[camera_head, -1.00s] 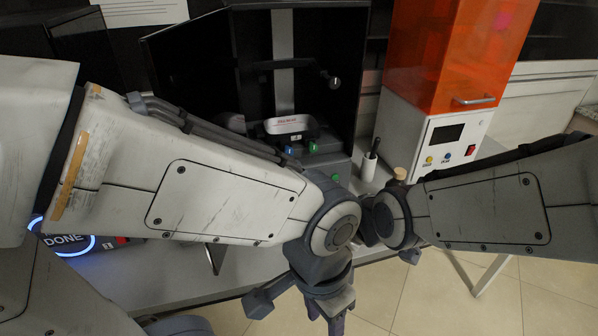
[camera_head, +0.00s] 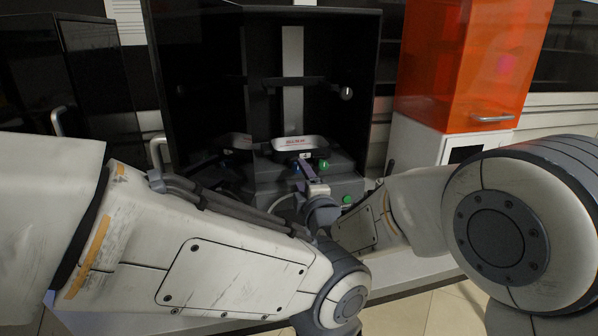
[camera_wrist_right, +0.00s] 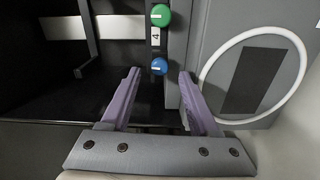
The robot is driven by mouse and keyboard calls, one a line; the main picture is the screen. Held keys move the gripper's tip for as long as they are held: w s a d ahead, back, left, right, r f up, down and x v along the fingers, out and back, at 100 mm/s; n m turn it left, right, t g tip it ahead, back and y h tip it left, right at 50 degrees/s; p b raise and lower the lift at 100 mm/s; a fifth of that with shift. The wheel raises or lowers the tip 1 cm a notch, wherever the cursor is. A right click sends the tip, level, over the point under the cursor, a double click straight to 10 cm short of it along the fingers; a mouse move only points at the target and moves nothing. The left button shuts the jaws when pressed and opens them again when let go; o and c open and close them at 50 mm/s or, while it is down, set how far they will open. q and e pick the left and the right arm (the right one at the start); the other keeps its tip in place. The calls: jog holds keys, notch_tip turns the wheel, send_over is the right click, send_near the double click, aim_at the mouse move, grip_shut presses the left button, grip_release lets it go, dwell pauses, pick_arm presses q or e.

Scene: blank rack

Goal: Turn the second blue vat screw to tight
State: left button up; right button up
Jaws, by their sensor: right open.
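In the right wrist view a round blue screw (camera_wrist_right: 160,66) with a white mark line shows just ahead of and between my fingertips. A green screw (camera_wrist_right: 160,15) with a white mark lies beyond it, with a label (camera_wrist_right: 155,34) between them. My right gripper (camera_head: 305,170) is at the front of the dark printer's vat (camera_head: 297,143). Its purple fingers are open in the wrist view (camera_wrist_right: 160,76), one on each side of the blue screw in the picture; I see no grip on it. The green screw (camera_head: 323,165) also shows in the head view. My left gripper is out of view.
The printer's black housing (camera_head: 215,75) stands around the vat, its interior open to the front. A green button (camera_head: 347,199) sits low on its front. A white ring (camera_wrist_right: 294,40) shows right of the fingers. An orange-hooded machine (camera_head: 455,65) stands to the right.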

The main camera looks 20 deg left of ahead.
aim_at(297, 170)
jog(key=shift+x, duration=1.8)
grip_shut()
